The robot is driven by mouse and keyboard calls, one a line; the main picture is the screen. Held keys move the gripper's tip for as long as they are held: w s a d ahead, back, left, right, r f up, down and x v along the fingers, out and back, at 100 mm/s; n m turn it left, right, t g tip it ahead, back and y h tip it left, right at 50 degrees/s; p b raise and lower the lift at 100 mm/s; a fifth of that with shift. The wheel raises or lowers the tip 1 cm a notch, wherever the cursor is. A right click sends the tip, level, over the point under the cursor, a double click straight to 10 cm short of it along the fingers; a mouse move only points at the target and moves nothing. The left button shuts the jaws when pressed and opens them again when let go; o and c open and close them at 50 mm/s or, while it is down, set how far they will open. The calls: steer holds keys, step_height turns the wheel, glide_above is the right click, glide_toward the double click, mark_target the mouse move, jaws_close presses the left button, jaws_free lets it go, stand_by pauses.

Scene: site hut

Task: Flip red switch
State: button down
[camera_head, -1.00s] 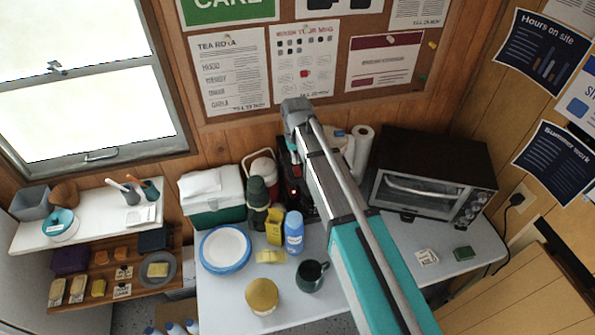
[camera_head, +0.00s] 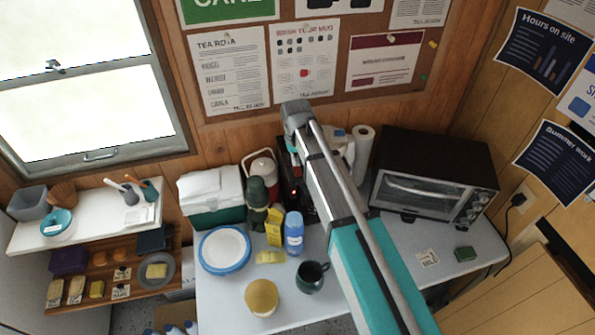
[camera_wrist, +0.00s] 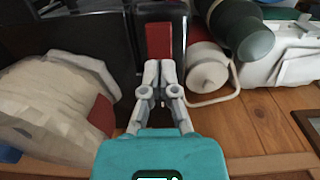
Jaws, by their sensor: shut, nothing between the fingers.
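The red switch (camera_wrist: 159,40) is a red upright paddle on a black machine (camera_wrist: 105,30), in the upper middle of the wrist view. My gripper (camera_wrist: 160,66) is shut and empty, its fingertips together at the near end of the red paddle. They overlap its edge in the picture; I cannot tell whether they touch it. In the head view the black machine (camera_head: 311,207) stands against the back wall, mostly hidden behind my arm, with a small red light on its front.
A white-lidded jug (camera_wrist: 208,72) and a dark green flask (camera_wrist: 240,30) stand close to the right of my gripper in the wrist view. A pale bulky container (camera_wrist: 50,105) is at left. A toaster oven (camera_head: 435,170) stands right of my arm in the head view.

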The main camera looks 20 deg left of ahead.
mark_target(297, 167)
steer(key=shift+f+b, duration=0.6)
steer(key=shift+f, duration=0.05)
stand_by(0.5)
steer(key=shift+r, duration=0.2)
steer(key=shift+r+p, duration=3.35)
steer(key=shift+p, duration=0.2)
steer(key=shift+d, duration=0.15)
steer(key=s+d+f+m+b, duration=0.2)
steer(key=s+d+f+b, duration=0.2)
steer(key=d, duration=0.8)
steer(key=s+d+f+m+b, duration=0.2)
steer(key=s+d+f+b, duration=0.2)
steer(key=d, duration=0.9)
steer(key=s+d+f+m+b, duration=0.2)
steer(key=s+d+f+b, duration=0.1)
steer(key=d, duration=1)
steer(key=shift+s+d+f+b, duration=0.15)
steer(key=shift+s+f+b, duration=0.25)
steer(key=shift+f+b, duration=0.25)
